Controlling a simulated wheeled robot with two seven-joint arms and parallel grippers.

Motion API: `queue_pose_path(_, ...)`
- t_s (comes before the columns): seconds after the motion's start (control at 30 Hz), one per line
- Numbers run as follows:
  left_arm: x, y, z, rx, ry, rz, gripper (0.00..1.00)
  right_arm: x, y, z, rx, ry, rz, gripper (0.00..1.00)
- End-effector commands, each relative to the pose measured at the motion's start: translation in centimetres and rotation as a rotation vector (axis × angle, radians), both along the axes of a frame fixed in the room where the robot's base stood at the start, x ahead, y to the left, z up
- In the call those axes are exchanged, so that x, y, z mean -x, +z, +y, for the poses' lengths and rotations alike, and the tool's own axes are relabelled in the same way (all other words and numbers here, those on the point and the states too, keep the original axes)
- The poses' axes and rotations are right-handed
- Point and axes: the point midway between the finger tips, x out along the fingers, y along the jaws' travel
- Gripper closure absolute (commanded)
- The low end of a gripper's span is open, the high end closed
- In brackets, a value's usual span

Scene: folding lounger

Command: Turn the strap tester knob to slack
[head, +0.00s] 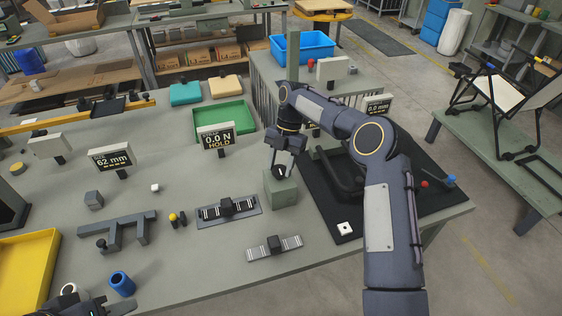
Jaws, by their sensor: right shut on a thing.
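The strap tester display (217,140) stands upright on the bench and reads 0.0 N with HOLD under it. A grey-green block (281,190) stands to its right, with a dark round knob (280,172) on top. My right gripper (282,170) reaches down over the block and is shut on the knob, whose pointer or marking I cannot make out. My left gripper (88,306) is only partly in view at the bottom left corner, away from the block, and its fingers are not clear.
Two striped strap fixtures (243,210) lie in front of the block. A black mat (335,220) with a dark bent frame is to the right, partly behind my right arm. A green tray (222,118) and a yellow tray (22,265) are on the bench. A grey bracket (118,228) stands at left.

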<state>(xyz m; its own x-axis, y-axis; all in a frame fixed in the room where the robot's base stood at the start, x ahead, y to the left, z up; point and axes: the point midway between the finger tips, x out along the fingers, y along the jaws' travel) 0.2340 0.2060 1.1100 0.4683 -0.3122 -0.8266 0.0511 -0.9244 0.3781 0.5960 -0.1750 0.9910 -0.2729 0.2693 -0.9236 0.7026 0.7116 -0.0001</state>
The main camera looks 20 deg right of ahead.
Motion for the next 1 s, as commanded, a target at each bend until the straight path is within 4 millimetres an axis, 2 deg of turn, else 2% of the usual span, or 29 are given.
queue_pose_path(0.6,0.01,0.30,0.00,0.000,0.000,0.000,0.64,-0.09,0.09,0.01,0.001,0.045,-0.004,0.80)
queue_pose_path(0.63,0.01,0.30,0.00,0.000,0.000,0.000,0.64,-0.09,0.09,0.00,0.001,0.045,-0.004,0.56)
queue_pose_path(0.77,0.00,0.29,0.00,0.000,0.000,0.000,0.64,-0.07,0.07,0.01,0.000,0.044,-0.003,0.39)
queue_pose_path(0.8,0.00,0.29,0.00,0.000,0.000,0.000,0.64,-0.07,0.06,0.02,0.000,0.044,-0.003,0.36)
queue_pose_path(1.0,0.00,0.29,0.00,0.000,0.000,0.000,0.64,-0.05,0.01,0.02,0.000,0.043,-0.001,0.36)
